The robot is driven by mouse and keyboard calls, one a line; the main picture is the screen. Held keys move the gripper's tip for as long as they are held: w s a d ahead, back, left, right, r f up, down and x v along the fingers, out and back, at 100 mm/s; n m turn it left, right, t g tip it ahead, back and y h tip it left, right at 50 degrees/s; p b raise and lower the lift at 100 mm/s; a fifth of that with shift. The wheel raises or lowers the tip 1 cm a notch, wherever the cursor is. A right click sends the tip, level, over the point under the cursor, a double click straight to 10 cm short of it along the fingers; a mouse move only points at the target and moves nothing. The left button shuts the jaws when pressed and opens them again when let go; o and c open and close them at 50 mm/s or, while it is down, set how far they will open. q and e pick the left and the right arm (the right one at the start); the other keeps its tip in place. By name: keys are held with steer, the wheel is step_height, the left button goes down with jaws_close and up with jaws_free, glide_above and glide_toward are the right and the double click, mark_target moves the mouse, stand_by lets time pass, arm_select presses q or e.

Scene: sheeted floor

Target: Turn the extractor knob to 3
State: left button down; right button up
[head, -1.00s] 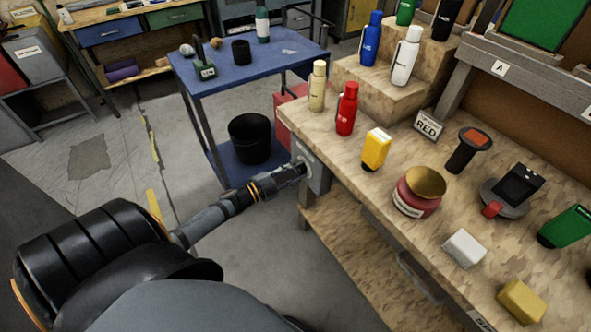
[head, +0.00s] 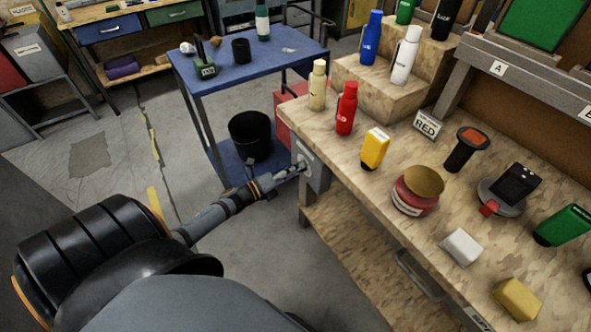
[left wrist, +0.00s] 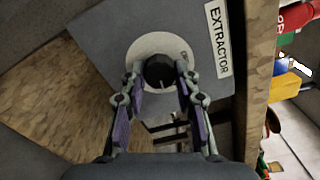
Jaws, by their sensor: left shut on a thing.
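The extractor knob (left wrist: 160,72) is a dark round knob on a pale round dial (left wrist: 146,48), set in a grey panel labelled EXTRACTOR (left wrist: 217,40). My left gripper (left wrist: 159,84) is shut on the knob, a finger on each side of it. In the head view the left gripper (head: 296,170) reaches the grey box (head: 316,172) on the end of the workbench; the knob is hidden there behind it. The dial's numbers are mostly covered or too small to read, so the setting cannot be told. My right gripper is not in view.
The workbench (head: 400,238) carries a red bottle (head: 346,110), a yellow container (head: 375,148), a red jar (head: 414,196) and other items. A blue cart (head: 250,65) with a black bin (head: 250,135) stands behind my left arm. The floor between them is clear.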

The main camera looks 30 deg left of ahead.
arm_select(q)
steer(key=shift+f+m, duration=0.15)
steer(key=shift+m, duration=1.85)
steer(key=c, duration=1)
jaws_free()
steer(key=v, duration=1.2)
